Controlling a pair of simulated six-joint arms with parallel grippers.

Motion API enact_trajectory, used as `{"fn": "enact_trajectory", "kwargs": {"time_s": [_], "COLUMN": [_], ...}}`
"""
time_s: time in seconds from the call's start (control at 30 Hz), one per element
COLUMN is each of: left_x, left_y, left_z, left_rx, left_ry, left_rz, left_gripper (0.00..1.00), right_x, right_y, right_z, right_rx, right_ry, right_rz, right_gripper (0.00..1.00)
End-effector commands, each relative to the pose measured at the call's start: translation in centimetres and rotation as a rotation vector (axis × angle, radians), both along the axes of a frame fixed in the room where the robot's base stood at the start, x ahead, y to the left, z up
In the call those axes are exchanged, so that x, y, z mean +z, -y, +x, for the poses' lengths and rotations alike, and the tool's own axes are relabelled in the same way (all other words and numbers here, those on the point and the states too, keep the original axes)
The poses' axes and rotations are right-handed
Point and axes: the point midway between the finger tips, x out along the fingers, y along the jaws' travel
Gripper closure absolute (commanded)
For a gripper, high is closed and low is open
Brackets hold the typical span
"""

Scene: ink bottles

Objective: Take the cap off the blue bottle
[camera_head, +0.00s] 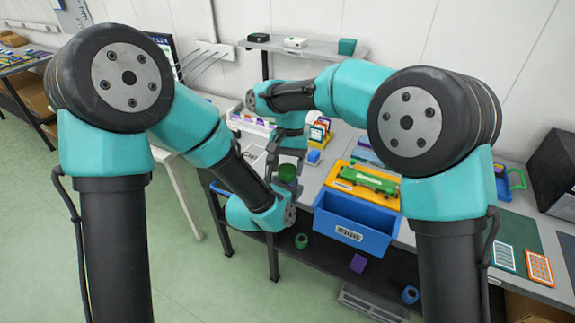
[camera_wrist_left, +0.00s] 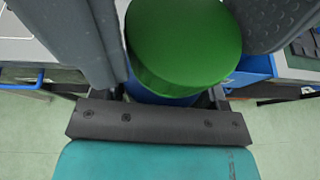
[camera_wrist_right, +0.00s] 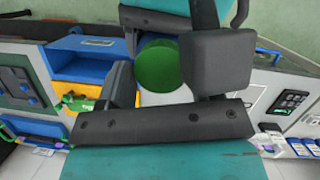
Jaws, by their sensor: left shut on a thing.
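My left gripper (camera_head: 282,190) is shut on the blue bottle (camera_wrist_left: 160,98), of which only a blue edge shows below its wide green cap (camera_wrist_left: 185,45) in the left wrist view. The cap also shows in the head view (camera_head: 287,172), held up in front of the table. My right gripper (camera_wrist_right: 168,75) comes from above, its two fingers apart. In the right wrist view the green cap (camera_wrist_right: 160,68) shows between these fingers, with visible gaps beside it. The bottle's body is mostly hidden by the grippers and cap.
A blue bin (camera_head: 350,226) stands at the table's front edge, with a yellow tray (camera_head: 362,190) holding a green item behind it. A low shelf (camera_head: 330,250) under the table holds small green, purple and blue things. Green floor lies open at left.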

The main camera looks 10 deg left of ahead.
Motion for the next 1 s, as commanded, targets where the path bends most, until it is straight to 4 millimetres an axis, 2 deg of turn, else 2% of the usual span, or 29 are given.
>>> {"fn": "enact_trajectory", "kwargs": {"time_s": [0.03,0.33,0.37,0.6,0.87,1.0], "left_x": [0.03,0.03,0.03,0.03,0.03,0.03], "left_y": [0.00,0.00,0.00,0.00,0.00,0.00], "left_z": [0.01,0.01,0.01,0.01,0.01,0.01], "left_rx": [0.000,0.000,0.000,0.000,0.000,0.000], "left_ry": [0.001,0.001,0.001,0.001,0.001,0.001], "left_rz": [0.000,0.000,0.000,0.000,0.000,0.000], "left_gripper": [1.00,1.00,1.00,1.00,1.00,1.00], "right_x": [0.01,0.01,0.01,0.01,0.08,0.97], "right_y": [0.00,0.00,0.01,0.00,0.00,-0.04], "right_z": [0.00,0.00,0.00,0.00,0.00,0.05], "right_rx": [0.000,0.000,0.000,0.000,0.000,-0.001], "right_ry": [0.000,0.000,0.000,0.000,0.000,0.003], "right_rz": [0.000,0.000,0.000,0.000,0.000,0.002], "right_gripper": [0.46,0.75,0.47,0.24,0.22,0.22]}}
